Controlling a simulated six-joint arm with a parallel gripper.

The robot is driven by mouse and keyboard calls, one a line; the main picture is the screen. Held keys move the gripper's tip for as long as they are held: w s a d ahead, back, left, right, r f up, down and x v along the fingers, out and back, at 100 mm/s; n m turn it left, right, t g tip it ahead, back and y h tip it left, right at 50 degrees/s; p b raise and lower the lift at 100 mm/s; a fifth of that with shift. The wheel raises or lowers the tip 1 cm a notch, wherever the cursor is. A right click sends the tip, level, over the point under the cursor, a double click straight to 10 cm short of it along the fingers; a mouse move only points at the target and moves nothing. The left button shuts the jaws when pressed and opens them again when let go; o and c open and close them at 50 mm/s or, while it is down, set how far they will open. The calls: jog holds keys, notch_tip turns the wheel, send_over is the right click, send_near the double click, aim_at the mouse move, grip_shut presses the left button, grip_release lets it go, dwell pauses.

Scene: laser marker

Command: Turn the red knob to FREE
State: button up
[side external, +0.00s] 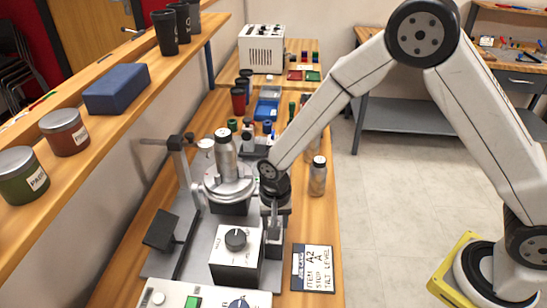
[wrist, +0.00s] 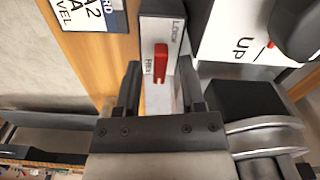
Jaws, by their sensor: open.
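The red knob (wrist: 161,63) is a narrow bar on a pale plate (wrist: 160,25) marked LOCK near the top and FREE beside its lower left. In the wrist view the bar runs roughly up and down the picture. I cannot tell surely which mark it points to. My gripper (wrist: 160,78) is open, with one finger on each side of the knob's lower part in the picture; contact cannot be told. In the side external view my gripper (side external: 275,208) points down beside the metal fixture, and the red knob is hidden there.
A box with a black knob (side external: 236,239) stands just in front of the gripper; that knob (wrist: 296,30) also shows beside an UP mark. A steel bottle (side external: 225,145) stands on the round stage (side external: 230,182). A job card (side external: 312,268) and another bottle (side external: 318,176) are at the right.

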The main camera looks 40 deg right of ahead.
jog(key=n, duration=0.7)
jog(key=shift+n, duration=0.4)
jog(key=n, duration=0.3)
jog(key=shift+n, duration=0.4)
jog(key=n, duration=0.4)
jog(key=r, duration=0.8)
jog(key=shift+s+d, duration=0.1)
jog(key=shift+d, duration=0.1)
jog(key=s+d+r+m+t, duration=0.2)
jog(key=s+d+r+m, duration=0.1)
jog(key=s+d+m, duration=0.5)
jog(key=shift+s+d+m+t, duration=0.35)
jog(key=shift+s+d, duration=1.55)
jog(key=shift+d, duration=1.15)
jog(key=shift+r, duration=0.1)
